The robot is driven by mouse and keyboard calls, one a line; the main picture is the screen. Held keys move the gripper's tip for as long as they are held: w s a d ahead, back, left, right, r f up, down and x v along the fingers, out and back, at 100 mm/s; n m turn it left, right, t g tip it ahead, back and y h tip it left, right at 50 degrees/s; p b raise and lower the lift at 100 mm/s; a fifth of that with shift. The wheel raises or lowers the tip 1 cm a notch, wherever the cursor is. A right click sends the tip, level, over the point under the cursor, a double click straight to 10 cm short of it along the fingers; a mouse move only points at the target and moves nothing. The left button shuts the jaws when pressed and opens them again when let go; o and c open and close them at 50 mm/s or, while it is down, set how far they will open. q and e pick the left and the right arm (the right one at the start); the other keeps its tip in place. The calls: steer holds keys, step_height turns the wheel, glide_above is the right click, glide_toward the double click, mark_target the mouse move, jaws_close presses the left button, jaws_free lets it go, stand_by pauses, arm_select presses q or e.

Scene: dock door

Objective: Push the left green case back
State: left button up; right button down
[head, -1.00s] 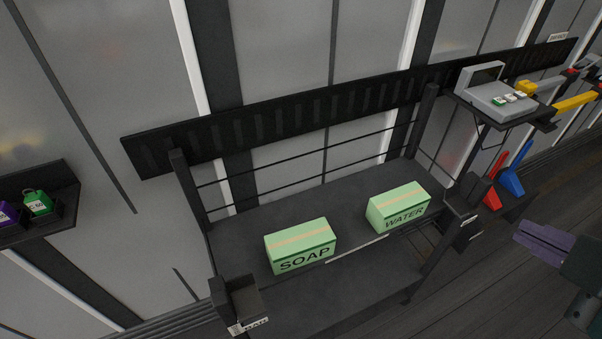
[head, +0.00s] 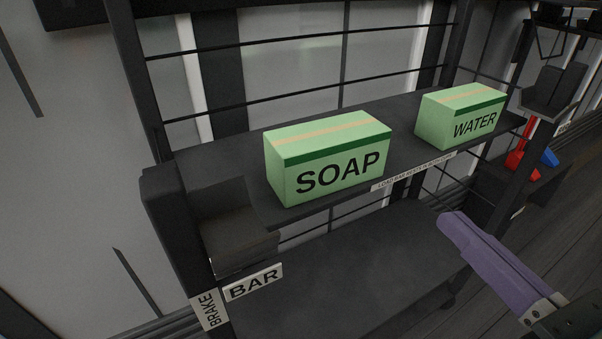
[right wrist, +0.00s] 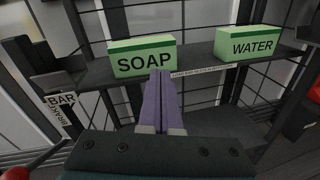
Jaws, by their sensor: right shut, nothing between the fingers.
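The left green case (head: 328,158), marked SOAP, sits upright on the dark upper shelf (head: 222,160), with its front close to the shelf's front edge. It also shows in the right wrist view (right wrist: 142,58). A second green case (head: 461,117), marked WATER, stands to its right on the same shelf. My right gripper (head: 449,222), with purple fingers, is shut and empty. It is in front of and below the shelf edge, apart from both cases. In the right wrist view its fingers (right wrist: 161,75) point toward the lower right of the SOAP case. My left gripper is out of view.
A lower dark shelf (head: 350,275) is bare. A dark bracket (head: 232,225) with BAR and BRAKE labels is at the left post. A label strip (head: 413,172) runs along the upper shelf's front edge. Thin rails cross behind the cases. Red and blue items (head: 520,152) hang at right.

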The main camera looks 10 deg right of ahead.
step_height(320, 180, down, 5)
steer(key=a+n+y+b, duration=0.1)
steer(key=a+n+b, duration=0.1)
steer(key=n, duration=0.1)
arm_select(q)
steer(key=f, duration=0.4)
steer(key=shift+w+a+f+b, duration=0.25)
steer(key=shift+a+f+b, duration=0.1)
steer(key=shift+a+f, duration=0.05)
arm_select(e)
steer(key=y, duration=0.1)
glide_toward(338, 177)
steer(key=x, duration=0.7)
steer(key=shift+s, duration=0.1)
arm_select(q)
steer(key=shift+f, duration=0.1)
